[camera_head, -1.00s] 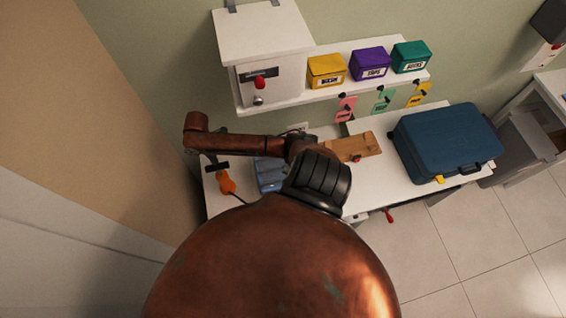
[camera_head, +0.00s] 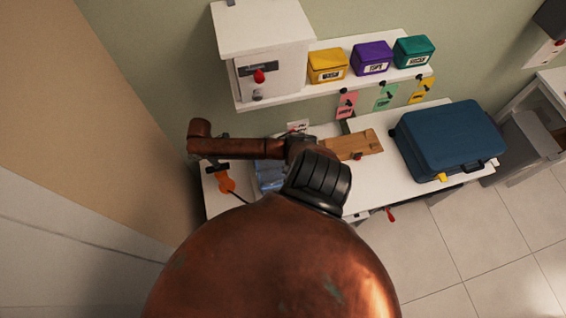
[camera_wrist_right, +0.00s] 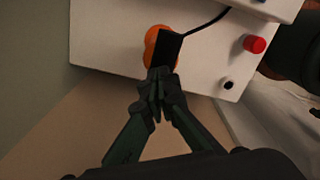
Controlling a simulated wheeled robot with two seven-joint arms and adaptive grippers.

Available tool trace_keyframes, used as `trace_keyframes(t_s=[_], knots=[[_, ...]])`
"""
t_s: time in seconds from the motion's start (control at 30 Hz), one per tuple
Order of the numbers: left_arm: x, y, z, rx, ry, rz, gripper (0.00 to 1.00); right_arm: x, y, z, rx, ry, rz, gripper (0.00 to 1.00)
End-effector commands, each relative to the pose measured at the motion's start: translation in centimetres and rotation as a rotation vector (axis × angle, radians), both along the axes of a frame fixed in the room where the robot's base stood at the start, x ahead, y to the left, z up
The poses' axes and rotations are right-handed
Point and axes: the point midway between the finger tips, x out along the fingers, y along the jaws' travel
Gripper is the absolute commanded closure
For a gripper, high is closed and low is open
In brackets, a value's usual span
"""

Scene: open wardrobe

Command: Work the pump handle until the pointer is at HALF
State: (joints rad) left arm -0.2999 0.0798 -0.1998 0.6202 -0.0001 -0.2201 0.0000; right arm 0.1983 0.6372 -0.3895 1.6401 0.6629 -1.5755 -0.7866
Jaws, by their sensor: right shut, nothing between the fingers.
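An orange tool-like thing (camera_head: 226,182) with a black cable lies at the left end of the white worktop (camera_head: 360,205). In the right wrist view the orange thing (camera_wrist_right: 151,42) has a dark block over it, with the cable leading off to the right. My right gripper (camera_head: 214,168) is just above and beside it. In the right wrist view its fingers (camera_wrist_right: 157,85) are shut together and empty, with their tips at the dark block's near end; I cannot tell whether they touch. I cannot make out a pump handle, pointer or HALF mark. My left gripper is out of view.
My own arm hides much of the worktop and part of a blue thing (camera_head: 268,176). A wooden board (camera_head: 352,144) and a blue suitcase (camera_head: 446,142) are to the right. A shelf above holds a white cabinet (camera_head: 262,40) and yellow, purple and green boxes (camera_head: 414,52).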

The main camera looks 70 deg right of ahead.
Motion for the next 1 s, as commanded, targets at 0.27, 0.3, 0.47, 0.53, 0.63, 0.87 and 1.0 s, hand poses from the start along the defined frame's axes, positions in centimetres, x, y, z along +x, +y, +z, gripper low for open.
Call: trace_keyframes(t_s=[0.27, 0.3, 0.47, 0.53, 0.63, 0.87, 1.0], knots=[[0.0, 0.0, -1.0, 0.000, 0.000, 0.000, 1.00, -0.1, 0.0, -2.3, 0.001, 0.002, 0.000, 1.00], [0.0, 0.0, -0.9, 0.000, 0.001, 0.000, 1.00, -0.1, 0.0, -2.2, 0.001, 0.002, 0.000, 1.00], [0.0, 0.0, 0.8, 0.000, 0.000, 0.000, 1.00, -0.1, 0.0, -0.6, 0.001, 0.002, 0.000, 1.00], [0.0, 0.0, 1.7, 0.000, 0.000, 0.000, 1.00, -0.1, 0.0, 0.2, 0.001, 0.002, 0.000, 1.00], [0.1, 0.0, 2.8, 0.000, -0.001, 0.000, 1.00, -0.1, 0.0, 1.3, 0.002, 0.001, 0.000, 1.00], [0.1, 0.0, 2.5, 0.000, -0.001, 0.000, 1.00, 0.0, 0.0, 3.5, 0.000, 0.000, 0.002, 1.00], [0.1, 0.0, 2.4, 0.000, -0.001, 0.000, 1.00, 0.0, 0.0, 5.0, 0.001, 0.001, 0.000, 1.00]])
